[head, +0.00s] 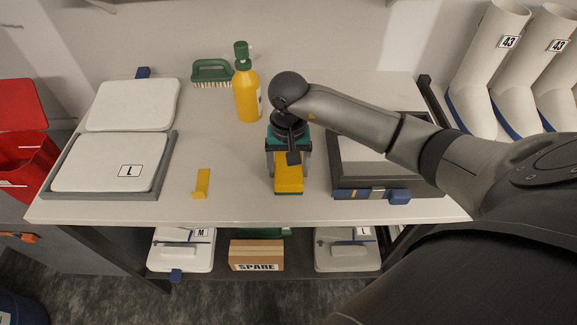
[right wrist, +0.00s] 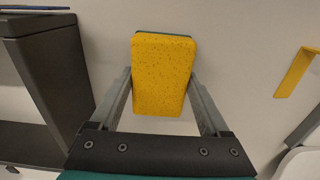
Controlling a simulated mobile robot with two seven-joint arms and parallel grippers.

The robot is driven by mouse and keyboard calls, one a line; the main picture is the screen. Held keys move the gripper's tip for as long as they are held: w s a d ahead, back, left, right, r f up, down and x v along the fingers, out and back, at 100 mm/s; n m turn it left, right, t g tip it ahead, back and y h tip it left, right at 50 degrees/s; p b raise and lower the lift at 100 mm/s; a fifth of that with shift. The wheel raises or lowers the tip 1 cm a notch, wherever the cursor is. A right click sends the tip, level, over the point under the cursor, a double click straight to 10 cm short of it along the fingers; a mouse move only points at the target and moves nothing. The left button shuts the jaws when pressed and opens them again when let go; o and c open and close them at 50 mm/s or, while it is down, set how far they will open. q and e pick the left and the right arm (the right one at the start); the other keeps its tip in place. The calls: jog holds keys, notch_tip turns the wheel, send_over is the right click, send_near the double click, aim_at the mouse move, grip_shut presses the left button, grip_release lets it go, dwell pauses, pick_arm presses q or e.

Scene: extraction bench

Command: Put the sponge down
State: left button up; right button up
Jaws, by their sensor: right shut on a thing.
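The sponge (head: 289,176) is yellow with a green layer and is between the fingers of my right gripper (head: 288,172), over the front middle of the bench (head: 225,150). In the right wrist view the sponge (right wrist: 163,75) shows its yellow face, with one finger of my right gripper (right wrist: 162,98) on each long side. The right gripper is shut on it. I cannot tell whether the sponge touches the bench top. My left gripper is not in view.
A yellow bracket (head: 202,184) lies left of the sponge. A yellow bottle (head: 246,92) and a green brush (head: 212,72) stand behind. An L-marked white-lidded box (head: 110,164) is at left. A dark case (head: 345,180) is close on the right. Bench between bracket and sponge is clear.

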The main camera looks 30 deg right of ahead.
aim_at(288, 168)
jog(key=o, duration=1.3)
jog(key=shift+r, duration=0.1)
jog(key=shift+r+p, duration=0.35)
notch_tip(288, 168, up, 11)
jog(key=shift+r+p, duration=0.2)
jog(key=shift+p, duration=0.15)
